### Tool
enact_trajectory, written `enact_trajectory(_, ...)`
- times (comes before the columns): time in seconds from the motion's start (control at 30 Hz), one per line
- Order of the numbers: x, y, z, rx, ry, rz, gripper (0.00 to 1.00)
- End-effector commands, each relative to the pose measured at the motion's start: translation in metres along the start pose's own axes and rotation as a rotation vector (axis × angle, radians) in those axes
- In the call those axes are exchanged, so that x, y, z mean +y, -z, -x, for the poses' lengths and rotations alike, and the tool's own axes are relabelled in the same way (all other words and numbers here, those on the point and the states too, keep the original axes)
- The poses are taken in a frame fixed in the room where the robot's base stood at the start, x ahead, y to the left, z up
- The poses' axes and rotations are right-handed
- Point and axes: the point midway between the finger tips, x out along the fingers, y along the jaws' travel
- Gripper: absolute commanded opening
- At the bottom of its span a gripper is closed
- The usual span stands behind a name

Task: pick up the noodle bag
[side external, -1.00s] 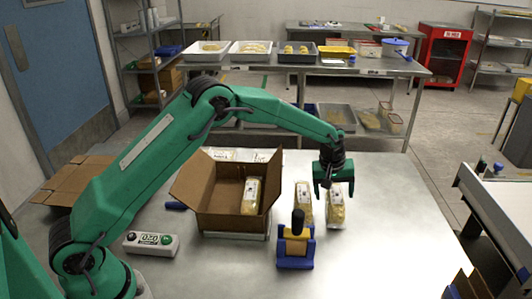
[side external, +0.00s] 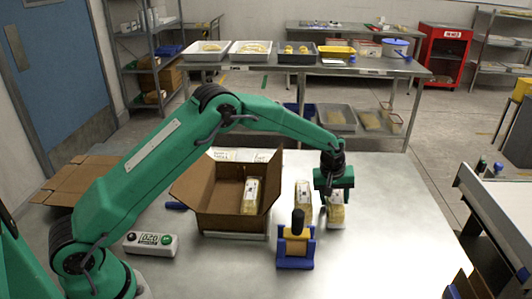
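Two clear bags of pale yellow noodles stand on the steel table right of the carton. The right noodle bag (side external: 335,216) is directly under my gripper, which hides its upper part. The other noodle bag (side external: 303,196) is just to its left, behind the tape dispenser. A third noodle bag (side external: 251,197) is upright inside the open carton (side external: 222,222). My gripper (side external: 334,197) points down at the top of the right bag. The gripper body and the bag overlap in view, so I cannot tell if the fingers touch it or have closed.
A blue tape dispenser (side external: 296,250) with a black handle stands close in front of the bags. A small display box with buttons (side external: 150,243) is left of the carton. A conveyor (side external: 505,225) lies at the right. The table's right side is clear.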

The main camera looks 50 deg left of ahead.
Motion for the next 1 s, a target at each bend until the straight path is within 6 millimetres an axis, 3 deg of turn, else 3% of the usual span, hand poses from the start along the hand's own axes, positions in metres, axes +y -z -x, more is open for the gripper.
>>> enact_trajectory(0.03, 0.000, 0.000, 0.000, 0.000, 0.000, 0.000, 0.29)
enact_trajectory(0.1, 0.000, 0.001, 0.001, 0.001, -0.001, 0.000, 0.16)
enact_trajectory(0.47, 0.001, 0.001, 0.005, 0.001, -0.002, 0.000, 0.16)
enact_trajectory(0.8, 0.009, 0.007, 0.042, 0.004, -0.005, 0.000, 0.16)
enact_trajectory(1.0, 0.017, -0.024, 0.064, -0.007, -0.009, -0.003, 0.16)
